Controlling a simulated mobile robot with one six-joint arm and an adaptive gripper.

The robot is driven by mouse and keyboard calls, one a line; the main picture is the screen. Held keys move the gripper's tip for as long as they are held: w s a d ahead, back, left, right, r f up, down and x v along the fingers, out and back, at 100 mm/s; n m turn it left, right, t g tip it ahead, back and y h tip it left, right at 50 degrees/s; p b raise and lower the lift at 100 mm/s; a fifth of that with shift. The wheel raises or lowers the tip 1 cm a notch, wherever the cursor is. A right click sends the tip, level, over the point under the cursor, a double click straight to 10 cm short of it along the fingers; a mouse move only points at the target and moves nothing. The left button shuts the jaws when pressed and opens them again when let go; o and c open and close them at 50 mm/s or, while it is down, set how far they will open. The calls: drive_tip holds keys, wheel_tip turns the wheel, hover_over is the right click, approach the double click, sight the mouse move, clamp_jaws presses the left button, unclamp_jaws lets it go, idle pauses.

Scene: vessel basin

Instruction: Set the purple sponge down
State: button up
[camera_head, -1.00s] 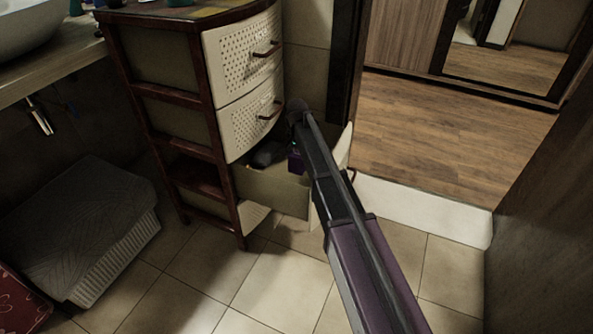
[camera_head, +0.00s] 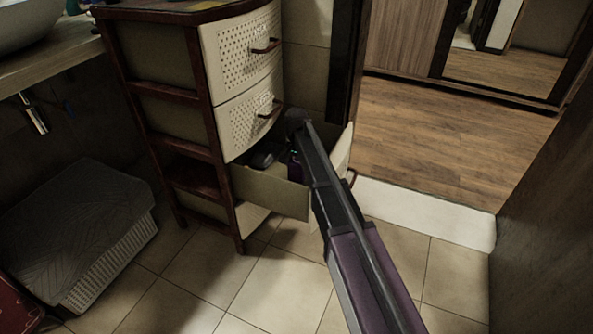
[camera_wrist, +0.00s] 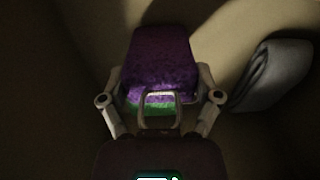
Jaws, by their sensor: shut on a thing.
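The purple sponge (camera_wrist: 160,62) has a green layer and shows in the middle of the wrist view. My gripper (camera_wrist: 161,95) is shut on it, with one finger at each side of its near end. In the head view my arm reaches into an open drawer (camera_head: 272,192) of the dresser, and my gripper and the sponge are mostly hidden there. The sponge is low inside the drawer. I cannot tell whether it touches the drawer floor.
A grey folded thing (camera_wrist: 275,75) lies in the drawer to the right of the sponge in the wrist view. Two shut drawers (camera_head: 243,110) are above the open one. A grey laundry basket (camera_head: 85,230) stands at the left. The tiled floor in front is clear.

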drive_tip(key=shift+f, duration=0.45)
drive_tip(key=o, duration=0.8)
drive_tip(key=shift+r, duration=0.1)
wheel_tip(320, 180, up, 12)
drive_tip(key=p, duration=1.2)
idle(0.8)
drive_tip(key=shift+n, duration=0.9)
drive_tip(key=s+d, duration=0.6)
drive_tip(key=d, duration=0.1)
drive_tip(key=s+d, duration=0.6)
drive_tip(key=shift+s+d, duration=0.3)
drive_tip(key=shift+d, duration=0.05)
drive_tip(key=s+d+n, duration=0.2)
drive_tip(key=s+d, duration=0.7)
drive_tip(key=s, duration=0.4)
drive_tip(key=shift+s+d, duration=0.25)
drive_tip(key=shift+d, duration=0.05)
